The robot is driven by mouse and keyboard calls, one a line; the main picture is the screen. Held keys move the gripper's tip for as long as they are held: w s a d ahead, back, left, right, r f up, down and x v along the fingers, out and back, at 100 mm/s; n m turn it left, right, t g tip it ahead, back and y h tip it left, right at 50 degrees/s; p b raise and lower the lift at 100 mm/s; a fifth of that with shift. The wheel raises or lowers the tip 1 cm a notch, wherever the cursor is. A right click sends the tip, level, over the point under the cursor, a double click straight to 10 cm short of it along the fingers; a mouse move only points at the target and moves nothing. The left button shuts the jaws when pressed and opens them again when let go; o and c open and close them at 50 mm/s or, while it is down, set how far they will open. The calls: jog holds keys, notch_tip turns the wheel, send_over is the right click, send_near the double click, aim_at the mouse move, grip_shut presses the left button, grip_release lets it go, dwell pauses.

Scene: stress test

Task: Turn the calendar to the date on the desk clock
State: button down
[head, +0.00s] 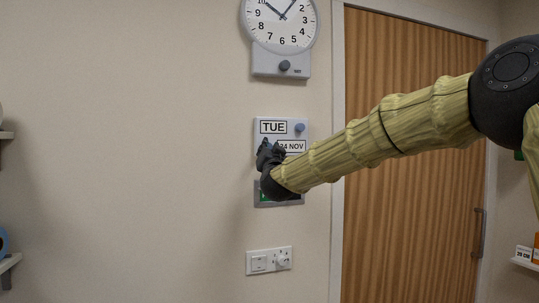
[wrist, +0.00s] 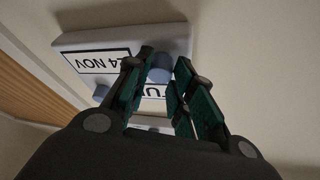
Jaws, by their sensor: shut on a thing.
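The wall calendar (head: 264,141) is a pale panel with a "TUE" window (head: 273,127) and a "24 NOV" window (head: 291,146). A round grey knob (head: 300,127) sits right of "TUE". In the wrist view the calendar (wrist: 120,38) appears upside down. My gripper (head: 264,152) is at the calendar's left side, beside the date window. Its green-padded fingers (wrist: 172,82) are shut on the date knob (wrist: 160,67). The head view hides this knob behind my gripper. No desk clock is clearly in view.
A round wall clock (head: 278,22) on a plate with a knob hangs above. Below the calendar is a grey-framed panel (head: 290,203) with some green, mostly hidden by my gripper. A switch plate (head: 269,261) is lower down. A wooden door (head: 410,220) is right; the wall left is bare.

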jog(key=shift+r+m+g+h, duration=0.15)
jog(key=shift+m+h, duration=0.3)
jog(key=shift+m, duration=0.6)
jog(key=shift+f+m+g+h, duration=0.15)
jog(key=shift+m+h, duration=0.3)
jog(key=shift+m, duration=0.6)
jog(key=shift+r, duration=0.1)
jog(key=c, duration=1.2)
grip_release()
jog(key=shift+s, duration=0.15)
jog(key=v, duration=1.1)
jog(key=shift+s, duration=0.35)
